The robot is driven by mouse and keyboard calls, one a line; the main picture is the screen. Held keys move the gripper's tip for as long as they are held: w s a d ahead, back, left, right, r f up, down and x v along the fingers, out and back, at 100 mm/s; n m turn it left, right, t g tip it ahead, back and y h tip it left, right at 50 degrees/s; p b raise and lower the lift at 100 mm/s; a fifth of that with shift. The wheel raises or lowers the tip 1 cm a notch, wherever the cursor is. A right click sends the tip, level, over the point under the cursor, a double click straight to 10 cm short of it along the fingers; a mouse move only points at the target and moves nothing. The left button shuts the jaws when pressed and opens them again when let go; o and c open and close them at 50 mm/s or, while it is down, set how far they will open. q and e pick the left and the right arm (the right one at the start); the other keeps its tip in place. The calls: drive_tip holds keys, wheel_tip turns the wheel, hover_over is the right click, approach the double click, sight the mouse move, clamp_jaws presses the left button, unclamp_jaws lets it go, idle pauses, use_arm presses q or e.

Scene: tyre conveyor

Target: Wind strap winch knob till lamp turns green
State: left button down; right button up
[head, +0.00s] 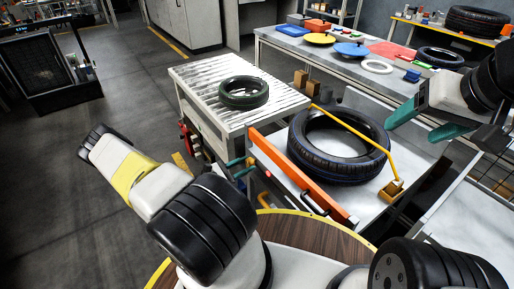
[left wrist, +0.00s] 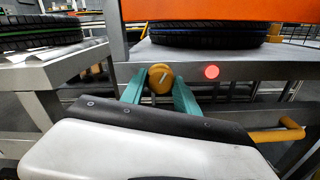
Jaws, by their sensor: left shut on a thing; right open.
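The yellow winch knob (left wrist: 160,76) is on the front of the conveyor table, seen in the left wrist view. The teal fingers of my left gripper (left wrist: 158,92) are shut on it, one on each side. In the head view my left gripper (head: 240,168) reaches the table's near left edge, and the knob is hard to make out there. The lamp (left wrist: 211,72) right of the knob glows red. A yellow strap (head: 352,130) runs over the black tyre (head: 336,170) to a yellow fitting (head: 393,190). My right gripper (head: 426,122) is open and empty, right of the tyre.
An orange board (head: 295,174) stands along the table's near side. A yellow handle (left wrist: 278,133) sticks out right of the lamp. A roller table (head: 198,78) with a smaller tyre (head: 243,93) stands to the left. A bench (head: 290,45) with coloured parts is behind.

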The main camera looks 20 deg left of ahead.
use_arm(q)
drive_tip(key=m, duration=0.6)
drive_tip(key=shift+m, duration=0.3)
idle(0.4)
drive_tip(key=c, duration=0.9)
unclamp_jaws()
drive_tip(key=v, duration=0.8)
drive_tip(key=shift+w, duration=0.1)
